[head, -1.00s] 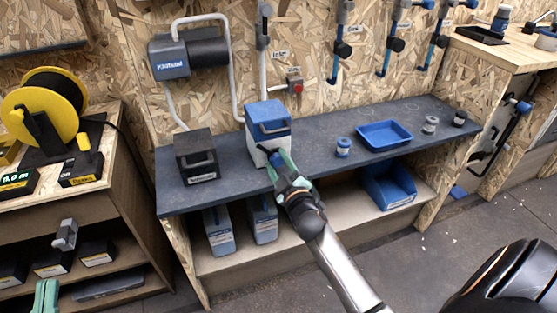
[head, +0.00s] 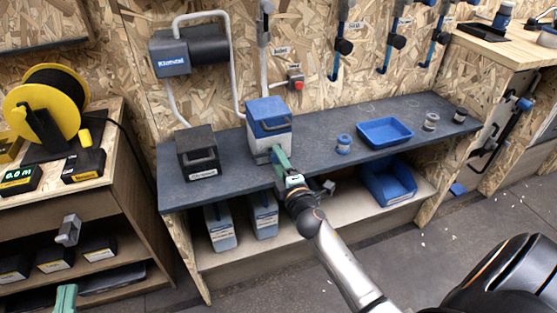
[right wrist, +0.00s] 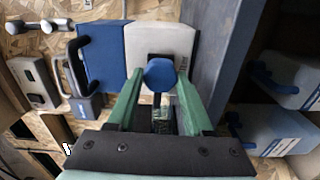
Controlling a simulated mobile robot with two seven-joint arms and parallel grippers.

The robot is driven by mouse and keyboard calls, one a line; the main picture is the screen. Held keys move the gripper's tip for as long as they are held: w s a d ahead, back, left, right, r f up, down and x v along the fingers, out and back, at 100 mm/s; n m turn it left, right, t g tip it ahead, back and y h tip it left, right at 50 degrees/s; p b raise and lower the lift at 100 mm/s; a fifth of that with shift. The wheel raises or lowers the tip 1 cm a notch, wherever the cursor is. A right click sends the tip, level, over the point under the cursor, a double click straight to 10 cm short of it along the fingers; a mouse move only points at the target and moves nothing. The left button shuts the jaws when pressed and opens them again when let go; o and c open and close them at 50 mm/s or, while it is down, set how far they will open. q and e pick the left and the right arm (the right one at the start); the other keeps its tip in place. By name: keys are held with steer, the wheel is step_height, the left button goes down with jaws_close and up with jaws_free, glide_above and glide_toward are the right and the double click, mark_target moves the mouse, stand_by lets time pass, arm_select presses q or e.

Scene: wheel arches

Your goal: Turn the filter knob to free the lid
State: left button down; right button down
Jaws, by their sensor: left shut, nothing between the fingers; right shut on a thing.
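The filter box (head: 270,139) has a white body and a blue lid (head: 267,110) with a handle. It stands on the dark bench, its lid down. In the right wrist view the box lies sideways, its white body (right wrist: 158,38) beside the blue lid (right wrist: 102,60). The blue filter knob (right wrist: 160,72) sits on its front. My right gripper (head: 279,156) reaches the lower front of the box. In the right wrist view its green fingers (right wrist: 158,84) are shut on the knob, one on each side. My left gripper (head: 65,297) is shut and empty at the bottom left, away from the bench.
A black box (head: 197,152) stands left of the filter box on the bench (head: 320,165). A blue jar (head: 343,145) and a blue tray (head: 384,132) stand to its right. Blue-grey containers (head: 220,228) and a blue bin (head: 388,183) are on the shelf below.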

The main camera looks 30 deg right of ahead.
steer(key=shift+r+n, duration=0.1)
steer(key=shift+n, duration=0.3)
steer(key=shift+c, duration=1.5)
jaws_free()
arm_select(q)
steer(key=shift+f, duration=0.1)
arm_select(e)
steer(key=shift+s+a, duration=0.15)
steer(key=shift+s, duration=0.4)
arm_select(q)
steer(key=shift+s+d+r+m+t+h+b, duration=0.15)
steer(key=shift+r+t+h, duration=0.1)
steer(key=shift+r, duration=0.4)
steer(key=shift+s+a+r+m+t+h+b, duration=0.1)
steer(key=shift+r+t+h, duration=0.1)
steer(key=shift+r, duration=0.45)
steer(key=shift+s+d+r+m+t+h+b, duration=0.15)
steer(key=shift+r+t, duration=0.1)
steer(key=shift+r, duration=0.4)
arm_select(e)
steer(key=v, duration=1.1)
steer(key=shift+s, duration=0.15)
